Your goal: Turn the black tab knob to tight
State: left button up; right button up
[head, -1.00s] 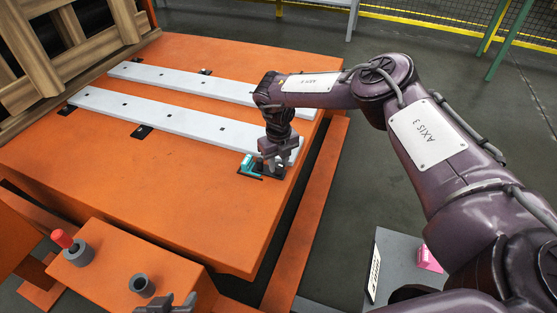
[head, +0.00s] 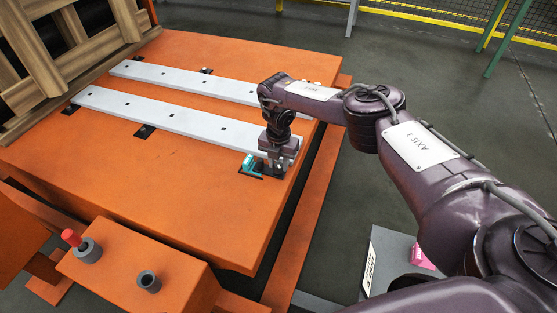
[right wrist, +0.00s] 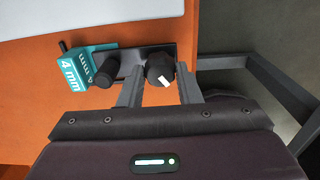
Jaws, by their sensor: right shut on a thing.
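The black tab knob (right wrist: 160,71) carries a white mark and sits at the right end of a dark base plate (right wrist: 135,55) on the orange table. My right gripper (right wrist: 159,82) is shut on the knob, with one finger on each side of it in the right wrist view. In the head view my right gripper (head: 276,165) points down at the near right corner of the table and hides the knob. My left gripper is not in view.
A teal block (right wrist: 86,67) marked 4 mm and a second black cylinder (right wrist: 107,72) stand just left of the knob. Two pale strips (head: 170,115) lie across the orange table (head: 150,190). A red-topped handle (head: 72,238) stands at the front left.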

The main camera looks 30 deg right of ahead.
jog(key=m, duration=0.3)
jog(key=shift+m+p, duration=0.35)
jog(key=shift+m, duration=0.05)
jog(key=m, duration=0.3)
jog(key=shift+m+p, duration=0.3)
jog(key=shift+p, duration=0.05)
jog(key=shift+m, duration=1)
jog(key=m+p, duration=0.1)
jog(key=m, duration=0.2)
jog(key=shift+m, duration=0.3)
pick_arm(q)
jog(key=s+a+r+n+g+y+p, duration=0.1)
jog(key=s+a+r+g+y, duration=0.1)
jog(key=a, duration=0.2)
pick_arm(e)
jog(key=m, duration=0.3)
jog(key=shift+m, duration=0.3)
jog(key=m+p, duration=0.2)
jog(key=m, duration=0.4)
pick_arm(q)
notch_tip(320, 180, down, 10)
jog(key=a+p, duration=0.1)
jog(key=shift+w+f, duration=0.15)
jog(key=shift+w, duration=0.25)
pick_arm(e)
jog(key=shift+m, duration=1.2)
